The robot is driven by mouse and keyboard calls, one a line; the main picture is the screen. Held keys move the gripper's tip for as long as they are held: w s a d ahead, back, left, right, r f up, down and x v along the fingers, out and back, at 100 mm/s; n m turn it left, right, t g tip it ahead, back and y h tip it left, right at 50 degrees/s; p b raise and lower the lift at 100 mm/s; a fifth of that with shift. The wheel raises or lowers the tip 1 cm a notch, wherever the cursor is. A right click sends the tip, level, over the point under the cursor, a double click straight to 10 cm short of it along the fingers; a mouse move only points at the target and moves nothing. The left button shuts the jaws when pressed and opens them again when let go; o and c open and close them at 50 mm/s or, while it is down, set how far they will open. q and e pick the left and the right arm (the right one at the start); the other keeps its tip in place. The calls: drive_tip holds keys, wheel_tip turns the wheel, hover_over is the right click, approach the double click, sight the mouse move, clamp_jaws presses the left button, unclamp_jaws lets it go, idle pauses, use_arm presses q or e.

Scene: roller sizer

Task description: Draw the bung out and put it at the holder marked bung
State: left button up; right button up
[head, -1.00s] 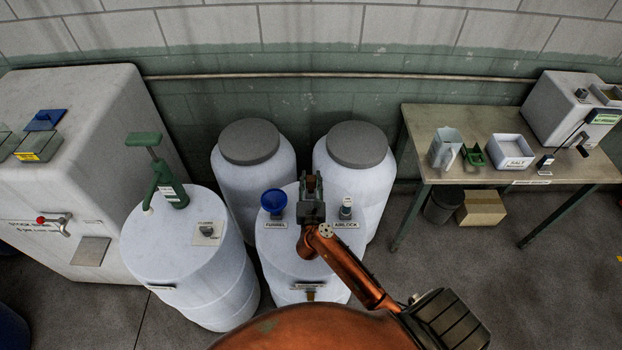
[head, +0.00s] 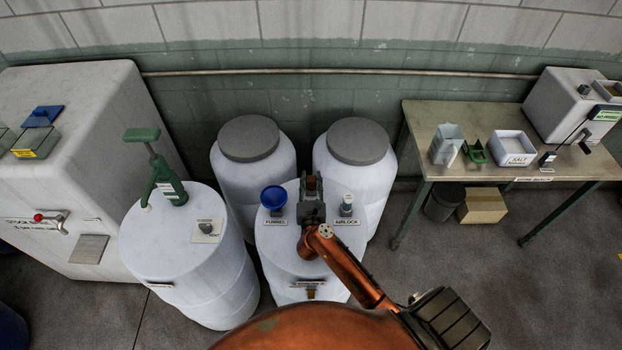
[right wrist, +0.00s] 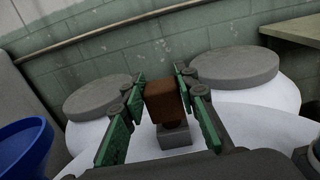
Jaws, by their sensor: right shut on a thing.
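The bung (right wrist: 165,102) is a brown block with a narrower dark lower end, seen in the right wrist view. My right gripper (right wrist: 164,86) is shut on it, with the green finger pads on its two sides. Below the bung is a grey block (right wrist: 174,135) on the white drum top; the bung's lower end meets or overlaps it, and I cannot tell if it is seated. In the head view my right gripper (head: 311,186) is over the back of the front white drum (head: 285,240) and hides the bung. My left gripper is not in view.
A blue funnel (head: 273,198) and an airlock (head: 346,204) stand on the drum top beside labels. A brownish fitting (head: 311,292) with an unreadable label is at the drum's front. Two grey-lidded drums (head: 248,138) stand behind. A drum with a green pump (head: 168,185) is left.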

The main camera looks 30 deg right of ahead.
sight(311, 179)
drive_tip(key=shift+f+b, duration=0.35)
drive_tip(key=shift+f, duration=0.35)
drive_tip(key=o, duration=1.2)
drive_tip(key=shift+r, duration=0.1)
wheel_tip(311, 179, up, 10)
